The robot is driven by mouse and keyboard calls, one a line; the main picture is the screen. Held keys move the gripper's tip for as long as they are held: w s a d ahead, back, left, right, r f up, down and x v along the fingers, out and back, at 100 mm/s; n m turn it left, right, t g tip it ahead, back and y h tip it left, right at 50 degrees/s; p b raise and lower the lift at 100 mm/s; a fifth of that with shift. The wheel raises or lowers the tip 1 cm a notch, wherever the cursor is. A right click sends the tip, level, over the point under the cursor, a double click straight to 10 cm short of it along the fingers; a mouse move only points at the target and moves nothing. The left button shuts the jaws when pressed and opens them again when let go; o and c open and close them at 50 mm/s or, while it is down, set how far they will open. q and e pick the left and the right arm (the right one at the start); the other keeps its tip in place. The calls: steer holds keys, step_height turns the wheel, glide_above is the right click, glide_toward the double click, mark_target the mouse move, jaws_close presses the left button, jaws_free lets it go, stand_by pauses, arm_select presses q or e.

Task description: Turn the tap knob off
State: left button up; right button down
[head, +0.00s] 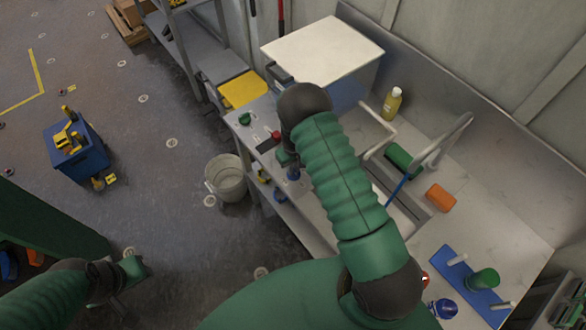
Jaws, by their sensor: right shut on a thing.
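My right arm reaches across the workbench (418,240) and hides much of its middle. My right gripper (287,160) is at the bench's front side, mostly hidden behind its own dark wrist. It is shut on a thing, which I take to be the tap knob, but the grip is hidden. A small blue round piece (293,174) shows right below it. A pale curved tap pipe (381,128) stands right of the arm at the sink. A second pale pipe (447,140) arches farther right. My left gripper (133,270) hangs over the floor at lower left, its fingers unclear.
A small red piece (276,135) and a green piece (244,118) sit near the bench's left end. A yellow bottle (392,103), an orange block (439,197) and a blue rack (468,285) are on the bench. A bucket (226,178) and blue crate (78,150) stand on the floor.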

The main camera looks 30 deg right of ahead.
steer(key=m+b, duration=0.2)
steer(key=m, duration=0.1)
steer(key=shift+s+f, duration=0.1)
steer(key=shift+f, duration=0.15)
steer(key=m+b, duration=0.1)
steer(key=m, duration=0.4)
steer(key=shift+b, duration=0.3)
steer(key=m, duration=0.4)
steer(key=shift+s+b, duration=0.1)
steer(key=shift+b, duration=0.3)
steer(key=shift+a+r+m, duration=0.1)
steer(key=shift+m, duration=2.1)
steer(key=c, duration=1.4)
jaws_free()
steer(key=shift+c, duration=0.2)
steer(key=shift+w, duration=0.2)
steer(key=shift+r, duration=0.15)
